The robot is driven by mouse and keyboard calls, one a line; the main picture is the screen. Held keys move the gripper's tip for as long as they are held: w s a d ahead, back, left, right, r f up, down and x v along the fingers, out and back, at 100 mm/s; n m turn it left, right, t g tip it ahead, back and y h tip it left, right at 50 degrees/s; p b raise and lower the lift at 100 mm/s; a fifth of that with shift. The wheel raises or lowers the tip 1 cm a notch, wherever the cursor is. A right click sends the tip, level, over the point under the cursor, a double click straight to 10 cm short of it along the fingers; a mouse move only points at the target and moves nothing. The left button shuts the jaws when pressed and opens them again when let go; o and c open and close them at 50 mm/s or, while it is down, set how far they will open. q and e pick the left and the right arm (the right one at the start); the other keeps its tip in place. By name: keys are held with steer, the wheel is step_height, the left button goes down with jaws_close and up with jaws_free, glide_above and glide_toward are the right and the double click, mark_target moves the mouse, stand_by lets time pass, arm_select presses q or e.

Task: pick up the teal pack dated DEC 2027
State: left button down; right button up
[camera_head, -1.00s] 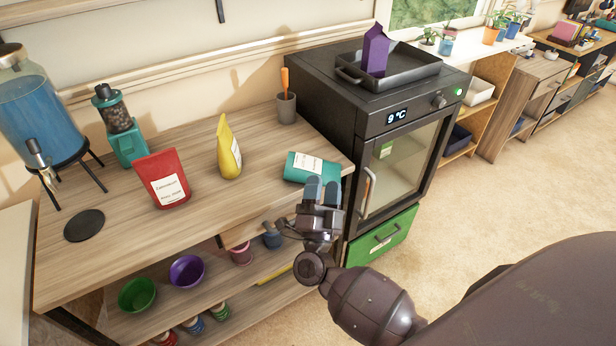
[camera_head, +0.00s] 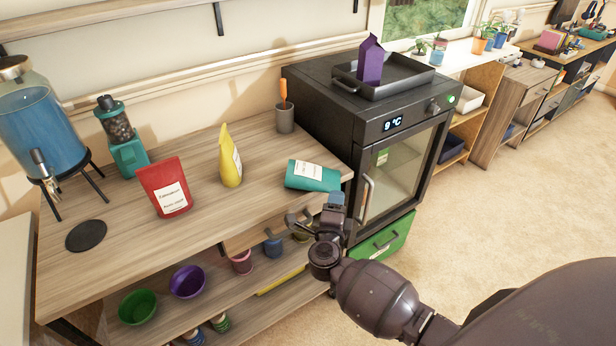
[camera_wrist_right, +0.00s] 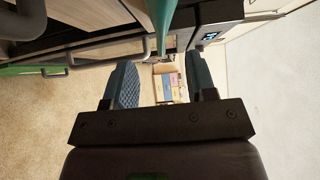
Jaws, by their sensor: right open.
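A teal pack (camera_head: 314,178) with a white label lies flat near the right front edge of the wooden counter; its print is too small to read. My right gripper (camera_head: 335,203) is open and empty, just off the counter's front edge, below and right of the pack in the head view. In the right wrist view, the two padded fingers of the right gripper (camera_wrist_right: 163,78) stand apart. A teal edge, likely the pack (camera_wrist_right: 160,14), shows above and between them. My left gripper is not in view.
A red pack (camera_head: 165,187) and a yellow pack (camera_head: 230,158) stand on the wooden counter (camera_head: 125,230). A grey cup (camera_head: 285,118) is behind the teal pack. A black cooler (camera_head: 340,105) with a purple carton (camera_head: 370,62) on its tray stands close to the right.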

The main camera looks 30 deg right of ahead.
mark_target(337, 187)
steer(key=shift+r+b+x, duration=0.1)
steer(key=shift+b+x, duration=0.05)
steer(key=shift+x, duration=1.35)
steer(key=shift+r+b+x, duration=0.15)
steer(key=shift+x, duration=1.35)
steer(key=shift+w+a, duration=0.15)
steer(key=shift+c, duration=0.3)
jaws_close()
